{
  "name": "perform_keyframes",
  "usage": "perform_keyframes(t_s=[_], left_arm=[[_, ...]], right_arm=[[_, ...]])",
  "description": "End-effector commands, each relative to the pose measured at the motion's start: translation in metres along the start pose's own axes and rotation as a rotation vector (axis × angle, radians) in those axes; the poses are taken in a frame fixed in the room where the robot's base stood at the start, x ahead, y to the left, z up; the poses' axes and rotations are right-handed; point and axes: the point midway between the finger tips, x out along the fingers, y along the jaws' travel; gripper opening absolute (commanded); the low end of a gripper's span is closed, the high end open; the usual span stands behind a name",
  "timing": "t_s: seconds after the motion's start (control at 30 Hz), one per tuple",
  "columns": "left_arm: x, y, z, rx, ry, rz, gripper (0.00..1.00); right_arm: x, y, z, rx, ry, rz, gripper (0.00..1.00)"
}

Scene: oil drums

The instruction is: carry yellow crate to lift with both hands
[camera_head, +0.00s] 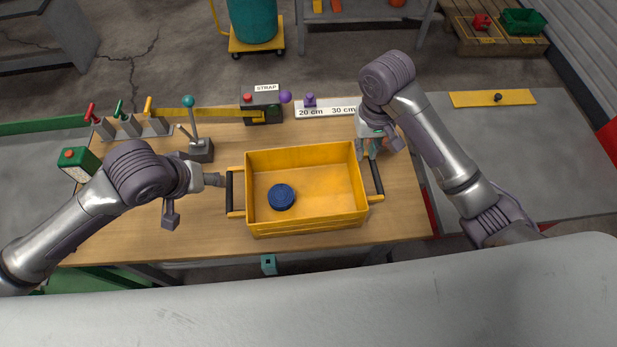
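The yellow crate (305,228) stands on the wooden table, with a round blue lid-like object (281,196) inside. Its black left handle (229,192) and black right handle (376,177) stick out at the sides. My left gripper (217,180) is at the upper end of the left handle; its fingers are seen edge-on, so its opening is unclear. My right gripper (368,150) is above the upper end of the right handle, fingers pointing down and apart, with nothing visible between them. Which thing is the lift is not clear.
The wooden table (150,225) also bears coloured levers (128,123), a joystick (197,145), a strap box (262,105) and a ruler block (325,110) behind the crate. A grey platform (530,150) with a yellow strip (470,98) lies to the right.

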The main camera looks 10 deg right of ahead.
Motion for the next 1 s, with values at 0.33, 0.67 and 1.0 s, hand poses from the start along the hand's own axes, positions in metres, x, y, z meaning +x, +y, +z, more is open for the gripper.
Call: perform_keyframes(t_s=[0.33,0.67,1.0], left_arm=[[0.009,0.001,0.001,0.000,-0.002,0.001,0.48],[0.067,0.000,0.001,0.000,-0.003,0.000,0.48],[0.124,0.001,0.001,0.003,0.000,0.001,0.48]], right_arm=[[0.010,-0.001,0.001,-0.001,-0.002,-0.003,0.18],[0.068,-0.001,0.001,-0.001,-0.003,-0.001,0.18],[0.124,-0.001,0.000,-0.002,0.000,-0.002,0.18]])
